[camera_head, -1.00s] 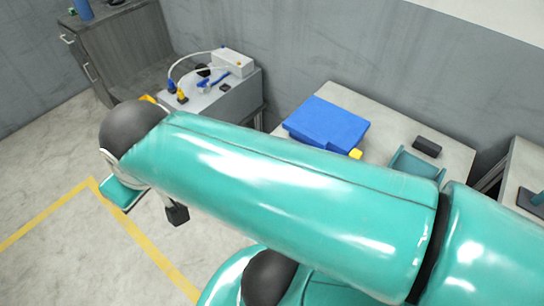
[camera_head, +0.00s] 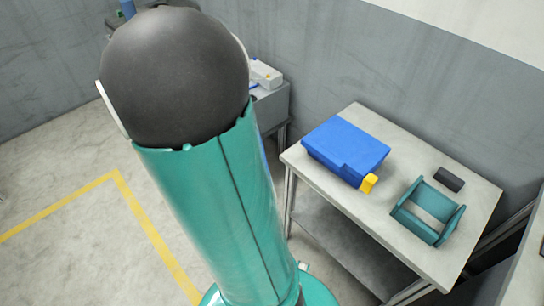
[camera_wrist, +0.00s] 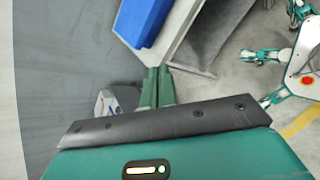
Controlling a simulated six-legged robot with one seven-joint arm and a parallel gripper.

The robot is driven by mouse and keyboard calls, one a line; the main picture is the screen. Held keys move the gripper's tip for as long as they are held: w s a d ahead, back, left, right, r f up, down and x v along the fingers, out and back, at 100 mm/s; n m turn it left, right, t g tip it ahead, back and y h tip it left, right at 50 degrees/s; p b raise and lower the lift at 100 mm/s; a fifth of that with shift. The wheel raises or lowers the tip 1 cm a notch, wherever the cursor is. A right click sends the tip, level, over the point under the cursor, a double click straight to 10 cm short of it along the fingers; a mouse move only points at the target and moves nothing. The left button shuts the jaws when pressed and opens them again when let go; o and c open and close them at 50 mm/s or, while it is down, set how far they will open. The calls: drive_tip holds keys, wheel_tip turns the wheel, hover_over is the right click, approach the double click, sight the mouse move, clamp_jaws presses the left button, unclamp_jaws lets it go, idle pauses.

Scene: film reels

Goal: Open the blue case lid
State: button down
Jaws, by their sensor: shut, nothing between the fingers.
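The blue case (camera_head: 345,144) sits on a grey table in the head view, with its lid down. A yellow latch (camera_head: 368,183) is on its front right corner. The case also shows at the top of the wrist view (camera_wrist: 144,17), partly cut off by the frame edge. My gripper (camera_wrist: 157,73) shows in the wrist view with its green fingers together and nothing between them. It is apart from the case, which lies beyond the fingertips in the picture. In the head view my gripper is hidden behind my arm.
The table (camera_head: 335,196) also carries a teal open frame (camera_head: 428,211) and a small black block (camera_head: 449,179), right of the case. A grey wall stands behind. A cabinet with a white box (camera_head: 265,74) is partly hidden by my arm. Floor at left is clear.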

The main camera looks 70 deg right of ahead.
drive_tip(key=s+d+f+n+h, duration=0.1)
drive_tip(key=s+d+f+n, duration=0.2)
drive_tip(key=d+f, duration=0.2)
drive_tip(key=s+d+f+n+h, duration=0.2)
drive_tip(key=s+d+f+n, duration=0.2)
drive_tip(key=d+f, duration=0.2)
drive_tip(key=s+d+f+n+h, duration=0.2)
drive_tip(key=s+d+f+n, duration=0.1)
drive_tip(key=d+f, duration=0.3)
drive_tip(key=shift+s+f+n, duration=0.3)
drive_tip(key=shift+s+f, duration=0.05)
drive_tip(key=shift+s, duration=0.25)
idle(1.0)
drive_tip(key=shift+r+x, duration=0.2)
drive_tip(key=shift+x, duration=0.7)
drive_tip(key=shift+r+x, duration=0.2)
drive_tip(key=shift+x, duration=0.7)
drive_tip(key=shift+r+x, duration=0.2)
drive_tip(key=shift+x, duration=0.75)
drive_tip(key=shift+s+d, duration=0.1)
